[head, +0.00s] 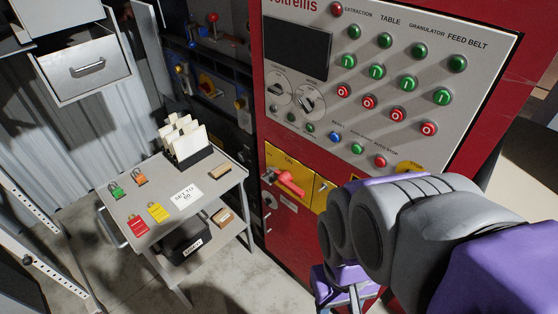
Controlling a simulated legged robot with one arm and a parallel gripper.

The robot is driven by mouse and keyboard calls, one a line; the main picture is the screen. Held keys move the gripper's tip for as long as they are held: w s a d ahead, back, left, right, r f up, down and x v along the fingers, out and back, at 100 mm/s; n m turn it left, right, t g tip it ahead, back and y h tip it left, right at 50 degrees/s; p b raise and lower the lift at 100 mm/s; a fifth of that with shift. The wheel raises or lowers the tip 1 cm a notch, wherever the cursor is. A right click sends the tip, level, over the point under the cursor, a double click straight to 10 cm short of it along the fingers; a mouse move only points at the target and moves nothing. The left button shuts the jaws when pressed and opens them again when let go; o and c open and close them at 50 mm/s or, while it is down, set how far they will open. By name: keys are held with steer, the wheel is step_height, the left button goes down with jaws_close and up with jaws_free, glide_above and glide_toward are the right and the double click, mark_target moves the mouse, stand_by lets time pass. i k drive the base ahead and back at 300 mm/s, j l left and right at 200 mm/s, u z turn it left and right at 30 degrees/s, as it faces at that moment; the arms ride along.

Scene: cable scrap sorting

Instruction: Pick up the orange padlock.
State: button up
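The orange padlock (140,181) lies on the grey top of a small cart (205,205), near its back left edge. It is just right of a green padlock (118,193). A yellow padlock (158,213) and a red padlock (137,227) lie nearer the front. My grey and purple arm fills the lower right, in front of the red machine. Its lower end (347,290), at the bottom edge, is well right of the cart and apart from the padlocks. The fingers are not clear enough to show their opening.
A card holder (187,156) stands at the cart's back. A paper label (186,197) and a small brown block (220,172) lie on top. A black bin (185,243) is below. The red machine (310,210), with a red handle (290,183), is at the right.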

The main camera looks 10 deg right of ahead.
mark_target(141, 179)
steer(key=z, duration=0.2)
steer(key=i+j+z, duration=0.1)
steer(key=j+z, duration=0.3)
steer(key=j, duration=0.4)
steer(key=j+z, duration=0.4)
steer(key=j, duration=1.05)
steer(key=k+j+z, duration=0.1)
steer(key=j, duration=0.6)
steer(key=k+j, duration=0.1)
steer(key=j, duration=0.6)
steer(key=k+j, duration=0.1)
steer(key=j, duration=0.6)
steer(key=j+z, duration=0.1)
steer(key=j, duration=0.6)
steer(key=k, duration=0.05)
